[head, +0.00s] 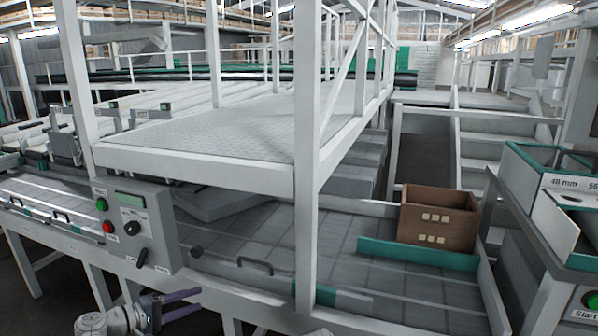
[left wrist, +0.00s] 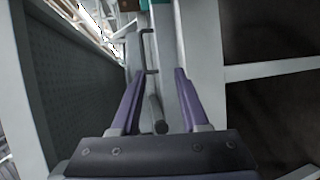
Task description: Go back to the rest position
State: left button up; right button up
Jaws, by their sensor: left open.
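My left gripper (head: 192,300) is low in the head view, below the control box, with its purple fingers pointing right. In the left wrist view my left gripper (left wrist: 160,72) has its two fingers apart. A grey lever with a dark round end (left wrist: 160,127) appears between them; I cannot tell whether they touch it. The grey control box (head: 137,228) carries a green button (head: 102,204), a red button (head: 107,227), a dark knob (head: 132,228) and a small lever (head: 142,258). My right gripper is not in view.
A conveyor (head: 370,262) runs behind the control box, with a dark handle (head: 255,265) at its front edge. A brown crate (head: 437,217) stands on it at the right, behind a green strip. A white post (head: 306,180) rises in the middle. Labelled bins (head: 550,170) stand at right.

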pick_arm(q)
jog(key=s+d+f+m+g+y, duration=0.2)
jog(key=s+d+f+m+g, duration=0.3)
jog(key=d, duration=0.4)
jog(key=s+d+f+m+g+y, duration=0.2)
jog(key=s+d+f+g, duration=0.15)
jog(key=d+f, duration=0.45)
jog(key=s+d+f+m+g+y, duration=0.2)
jog(key=s+d+f+m+y, duration=0.2)
jog(key=s+m+y, duration=0.4)
notch_tip(320, 180, up, 37)
jog(key=n+p, duration=0.1)
jog(key=p, duration=3.5)
jog(key=shift+s+n+p, duration=0.3)
jog(key=shift+s+p, duration=0.05)
jog(key=shift+p, duration=0.05)
jog(key=shift+f, duration=0.1)
